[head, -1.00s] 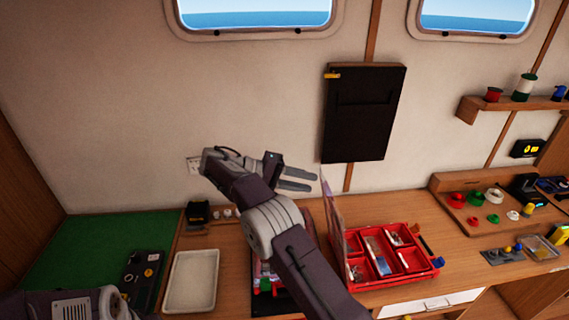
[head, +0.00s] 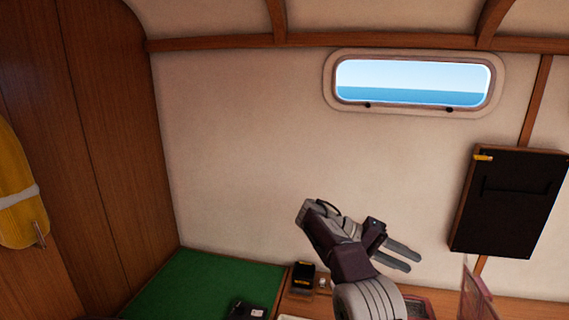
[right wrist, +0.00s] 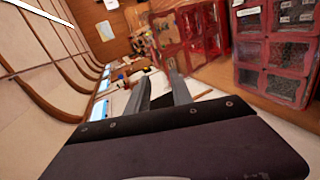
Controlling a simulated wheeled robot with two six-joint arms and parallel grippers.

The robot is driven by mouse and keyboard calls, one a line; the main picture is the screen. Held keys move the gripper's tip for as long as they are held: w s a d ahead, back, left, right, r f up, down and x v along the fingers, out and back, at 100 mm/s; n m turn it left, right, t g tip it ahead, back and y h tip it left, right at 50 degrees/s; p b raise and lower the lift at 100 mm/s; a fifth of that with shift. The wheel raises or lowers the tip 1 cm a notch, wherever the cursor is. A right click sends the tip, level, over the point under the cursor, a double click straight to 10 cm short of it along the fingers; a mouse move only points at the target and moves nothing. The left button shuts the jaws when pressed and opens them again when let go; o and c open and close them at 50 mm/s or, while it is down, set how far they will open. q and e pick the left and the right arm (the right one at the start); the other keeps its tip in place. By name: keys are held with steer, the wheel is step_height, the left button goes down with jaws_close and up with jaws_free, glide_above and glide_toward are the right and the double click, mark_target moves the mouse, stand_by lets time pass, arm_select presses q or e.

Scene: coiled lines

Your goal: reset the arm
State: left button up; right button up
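My right gripper (head: 412,260) is raised in front of the cream wall, above the back of the worktop, and points to the right. Its two grey fingers are apart with nothing between them. In the right wrist view the fingers (right wrist: 160,70) also stand apart and empty. My left gripper is in neither view now.
A green mat (head: 195,285) covers the left end of the worktop, with a small black box (head: 302,276) beside it. A black wall panel (head: 510,200) hangs right of my gripper. The right wrist view shows a red compartment case (right wrist: 278,50).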

steer(key=s+d+y+b, duration=0.1)
steer(key=s+d+b, duration=0.1)
steer(key=s+d, duration=0.25)
steer(key=s+a+f+n+y+b, duration=0.1)
steer(key=s+f+n+y+b, duration=0.1)
steer(key=s+f+y, duration=0.3)
steer(key=s+a+f+n+b, duration=0.15)
steer(key=s+f, duration=0.25)
steer(key=f, duration=0.4)
steer(key=s+a+f+t+y, duration=0.2)
steer(key=s+a+f+y, duration=0.1)
steer(key=a+f, duration=0.3)
steer(key=s+a+f+t+y, duration=0.2)
steer(key=s+a+f+y, duration=0.2)
steer(key=f, duration=0.5)
steer(key=shift+a+f+b, duration=0.3)
steer(key=shift+a+b, duration=0.1)
steer(key=shift+a, duration=0.6)
